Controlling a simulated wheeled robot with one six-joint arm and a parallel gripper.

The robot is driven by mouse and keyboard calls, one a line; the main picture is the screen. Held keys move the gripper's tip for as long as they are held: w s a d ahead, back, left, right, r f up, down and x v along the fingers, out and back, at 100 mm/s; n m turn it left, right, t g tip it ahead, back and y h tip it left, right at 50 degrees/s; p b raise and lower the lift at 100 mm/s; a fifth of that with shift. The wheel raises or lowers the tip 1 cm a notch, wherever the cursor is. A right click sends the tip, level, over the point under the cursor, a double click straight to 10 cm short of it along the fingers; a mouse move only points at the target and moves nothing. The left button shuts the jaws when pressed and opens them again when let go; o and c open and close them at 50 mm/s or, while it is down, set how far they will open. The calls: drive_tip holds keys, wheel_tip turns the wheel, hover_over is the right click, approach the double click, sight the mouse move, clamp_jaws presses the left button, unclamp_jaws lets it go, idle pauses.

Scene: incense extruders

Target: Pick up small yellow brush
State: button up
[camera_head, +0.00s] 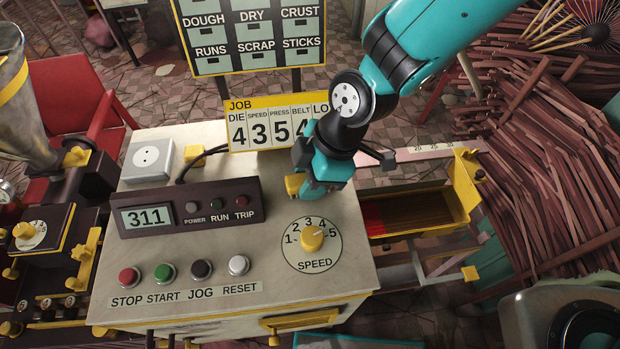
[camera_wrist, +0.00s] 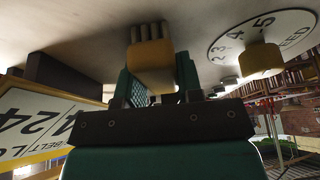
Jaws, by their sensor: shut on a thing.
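The small yellow brush (camera_wrist: 151,62) is between the fingers of my gripper (camera_wrist: 156,82) in the wrist view. It has a blocky yellow body and short grey-brown bristles that point toward the pale desk top. My gripper is shut on it. In the head view, a yellow end of the brush (camera_head: 293,184) sticks out at the left of my gripper (camera_head: 318,186), above the back right part of the control desk. The teal gripper hides the rest of it. I cannot tell whether the bristles touch the desk.
The control desk (camera_head: 200,262) carries a yellow speed knob (camera_head: 312,239), a dark display box (camera_head: 225,213) showing 311, several push buttons and a white socket box (camera_head: 148,160). A JOB sign (camera_head: 265,128) stands close behind my gripper. A wooden tray (camera_head: 430,208) lies to the right.

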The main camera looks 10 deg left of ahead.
drive_tip(key=shift+r, duration=0.15)
wheel_tip(320, 180, up, 20)
drive_tip(key=b, duration=0.3)
drive_tip(key=shift+b, duration=0.4)
